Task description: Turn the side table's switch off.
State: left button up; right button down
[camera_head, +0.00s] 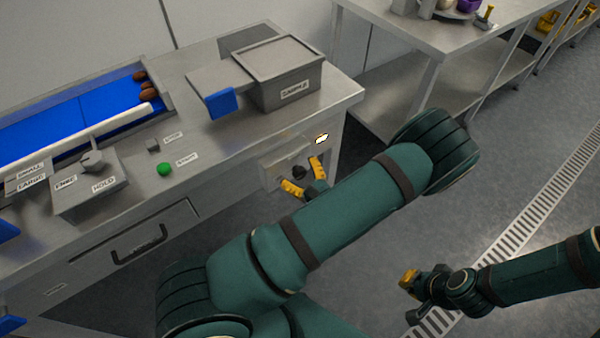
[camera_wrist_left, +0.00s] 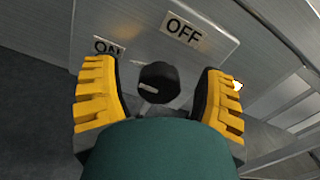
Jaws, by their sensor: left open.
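The side table's switch is a black round knob (camera_wrist_left: 158,80) with a white pointer mark, on a light grey panel (camera_wrist_left: 215,40). The mark points left in the left wrist view, toward the ON label's side. The ON label (camera_wrist_left: 106,46) is partly hidden by a finger; the OFF label (camera_wrist_left: 184,30) is clear. In the head view the knob (camera_head: 299,172) shows dark on the table's end. My left gripper (camera_head: 305,178) is open, its yellow fingers on either side of the knob; contact cannot be told. My right gripper (camera_head: 412,296) hangs over the floor, away from the table.
A lit lamp (camera_head: 321,138) sits on the panel above the knob. The steel table (camera_head: 225,150) holds a lidded grey box (camera_head: 285,80), a blue conveyor (camera_head: 70,120), a green button (camera_head: 165,169) and a lever box (camera_head: 92,190). Another steel table (camera_head: 440,40) stands behind. Floor at right is free.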

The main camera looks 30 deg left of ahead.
pick_arm(q)
jog(key=c, duration=1.2)
jog(key=m+p, duration=0.1)
jog(key=m, duration=0.1)
jog(key=m+p, duration=0.1)
jog(key=shift+w+r+m+p, duration=0.1)
jog(key=shift+r+m+p, duration=0.1)
jog(key=shift+m+p, duration=0.15)
jog(key=m+p, duration=0.2)
jog(key=m, duration=0.3)
jog(key=shift+w+f+m, duration=0.1)
jog(key=shift+m, duration=0.15)
jog(key=m+p, duration=0.2)
jog(key=m, duration=0.2)
jog(key=shift+w+d+f, duration=0.1)
jog(key=shift+f+m+p, duration=0.15)
jog(key=shift+m+p, duration=0.2)
jog(key=shift+m, duration=2.05)
